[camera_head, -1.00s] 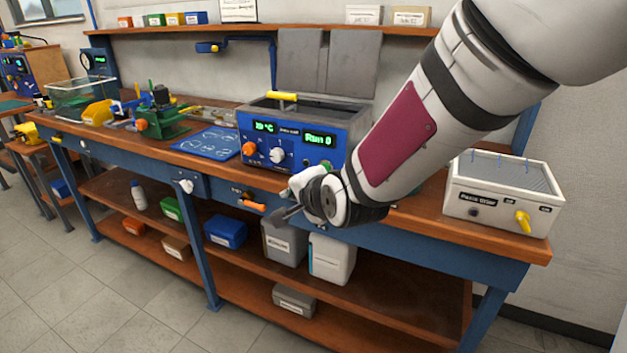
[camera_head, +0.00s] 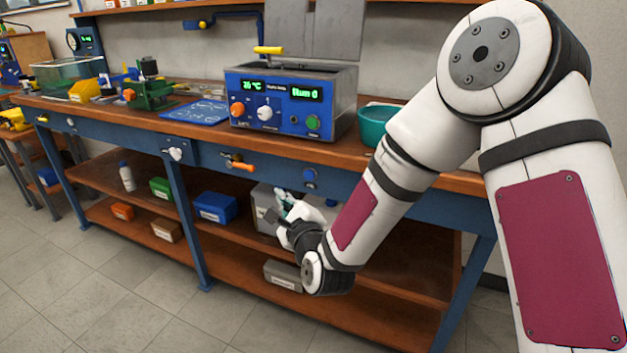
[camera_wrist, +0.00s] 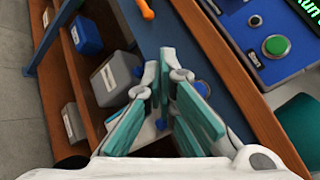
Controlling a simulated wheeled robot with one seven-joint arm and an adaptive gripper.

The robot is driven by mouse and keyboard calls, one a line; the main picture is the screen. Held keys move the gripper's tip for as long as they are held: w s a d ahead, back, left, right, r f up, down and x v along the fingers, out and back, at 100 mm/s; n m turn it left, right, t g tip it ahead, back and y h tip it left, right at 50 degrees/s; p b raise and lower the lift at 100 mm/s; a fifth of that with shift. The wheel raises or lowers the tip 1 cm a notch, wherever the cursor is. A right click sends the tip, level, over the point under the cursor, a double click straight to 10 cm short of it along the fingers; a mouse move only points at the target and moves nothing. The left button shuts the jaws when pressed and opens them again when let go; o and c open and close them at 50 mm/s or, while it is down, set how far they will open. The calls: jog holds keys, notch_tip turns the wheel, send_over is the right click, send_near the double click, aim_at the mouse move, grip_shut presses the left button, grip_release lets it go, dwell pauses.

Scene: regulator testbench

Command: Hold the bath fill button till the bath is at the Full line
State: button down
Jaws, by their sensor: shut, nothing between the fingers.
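The bath (camera_head: 291,98) is a grey metal tank with a blue front panel and lit green displays, one seeming to read "Run 0". Its water level and any Full line cannot be seen. A round blue button (camera_head: 310,174) sits on the blue bench apron below the bath; I cannot read its label. In the wrist view, a blue round part (camera_wrist: 203,88) shows partly behind the right finger. My gripper (camera_head: 270,212) is shut and empty, below and left of that button, in front of the lower shelf. Its teal-padded fingers (camera_wrist: 166,68) also show in the wrist view.
A green button (camera_wrist: 276,45) and black knob are on the bath panel. An orange-handled valve (camera_head: 240,166) sticks out of the apron. A teal bowl (camera_head: 376,124) stands right of the bath. The floor in front is clear.

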aim_at(310, 174)
jog(key=shift+w, duration=0.1)
jog(key=shift+w+d, duration=0.5)
jog(key=shift+w, duration=0.85)
jog(key=shift+w+d, duration=0.45)
jog(key=shift+w, duration=0.9)
jog(key=shift+w+d, duration=0.5)
jog(key=shift+w, duration=0.85)
jog(key=shift+w+d, duration=0.1)
jog(key=shift+w, duration=0.05)
jog(key=shift+w+b, duration=0.25)
jog(key=shift+b, duration=0.1)
jog(key=shift+w+d, duration=0.25)
jog(key=shift+w, duration=0.2)
dwell(2.9)
